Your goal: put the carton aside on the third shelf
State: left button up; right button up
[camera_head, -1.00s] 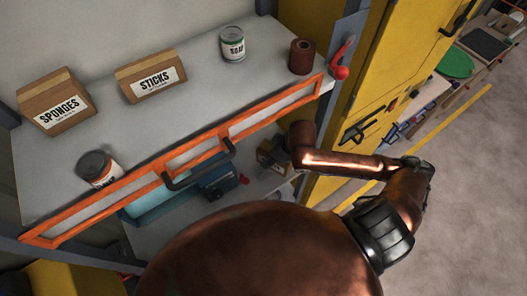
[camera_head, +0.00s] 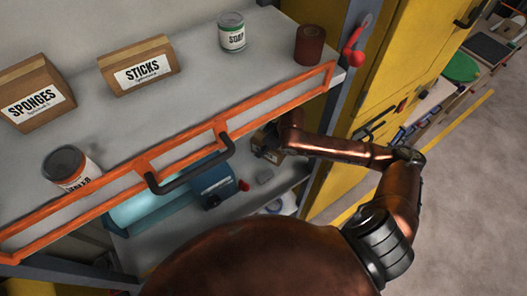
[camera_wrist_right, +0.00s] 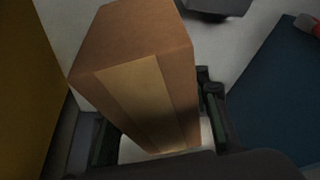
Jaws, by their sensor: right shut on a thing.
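A brown carton with a lighter tape strip (camera_wrist_right: 150,95) fills the middle of the right wrist view. My right gripper (camera_wrist_right: 152,130) is shut on it, with a dark finger on each side. In the head view the carton (camera_head: 268,141) shows only in part, below the orange rail of the upper shelf. My right arm reaches in there from the right, and its gripper (camera_head: 264,152) is mostly hidden. The lower shelf (camera_head: 246,203) lies beneath the carton; I cannot tell whether they touch. My left gripper is not in view.
The upper shelf (camera_head: 200,88) bears a SPONGES carton (camera_head: 36,92), a STICKS carton (camera_head: 140,65), a SOAP can (camera_head: 232,32), a dark red roll (camera_head: 310,45) and another can (camera_head: 70,168). Its orange rail (camera_head: 90,215) has a black handle. A blue toolbox-like object (camera_head: 214,185) stands on the lower shelf.

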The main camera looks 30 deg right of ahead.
jog(key=shift+w+f, duration=0.45)
notch_tip(320, 180, down, 2)
jog(key=shift+d+f+p, duration=0.1)
jog(key=shift+f+p, duration=0.05)
jog(key=shift+p, duration=0.15)
jog(key=shift+f, duration=0.5)
jog(key=o, duration=1.2)
jog(key=shift+s, duration=0.1)
jog(key=shift+o, duration=0.8)
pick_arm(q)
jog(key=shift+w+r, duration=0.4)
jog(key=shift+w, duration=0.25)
